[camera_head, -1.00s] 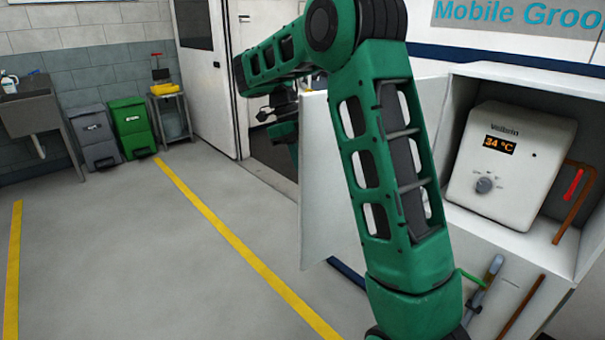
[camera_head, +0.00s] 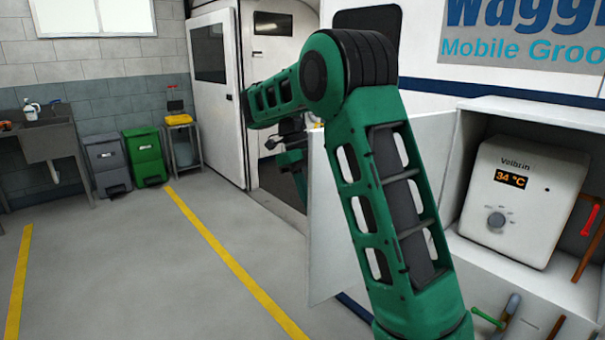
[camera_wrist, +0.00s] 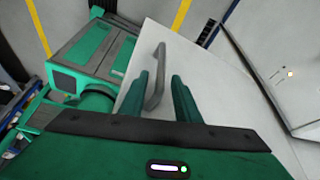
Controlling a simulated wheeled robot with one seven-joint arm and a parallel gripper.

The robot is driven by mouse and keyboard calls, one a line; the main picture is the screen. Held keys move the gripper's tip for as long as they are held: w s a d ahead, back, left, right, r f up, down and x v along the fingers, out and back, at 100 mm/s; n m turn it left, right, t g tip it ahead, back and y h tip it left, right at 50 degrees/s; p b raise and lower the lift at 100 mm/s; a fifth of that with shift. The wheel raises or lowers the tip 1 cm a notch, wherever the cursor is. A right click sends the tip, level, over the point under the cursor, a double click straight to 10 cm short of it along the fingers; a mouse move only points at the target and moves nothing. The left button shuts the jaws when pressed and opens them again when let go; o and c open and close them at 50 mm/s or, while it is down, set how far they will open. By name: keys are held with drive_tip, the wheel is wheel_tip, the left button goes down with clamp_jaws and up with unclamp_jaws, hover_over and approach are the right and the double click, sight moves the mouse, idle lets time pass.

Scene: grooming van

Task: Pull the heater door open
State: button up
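The heater door (camera_head: 330,235) is a white panel standing swung out from the left side of the cabinet; my arm covers part of it. In the wrist view, the door (camera_wrist: 205,70) bears a grey bar handle (camera_wrist: 158,68). My gripper (camera_wrist: 161,76) has its two green fingers apart, one on each side of the handle, with visible space around the bar. I cannot tell whether either finger touches it. In the head view, my gripper is mostly hidden behind my arm and the door. The white heater (camera_head: 525,205) shows 34 °C inside the open cabinet (camera_head: 510,262).
Pipes and a green lever (camera_head: 488,318) are below the cabinet. The van's open doorway (camera_head: 275,180) is behind my arm. A green bin (camera_head: 146,157), a grey bin (camera_head: 107,165) and a sink (camera_head: 48,140) stand at the back left. The floor at left is clear.

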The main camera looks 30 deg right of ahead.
drive_tip(key=v, duration=0.9)
idle(0.7)
idle(0.4)
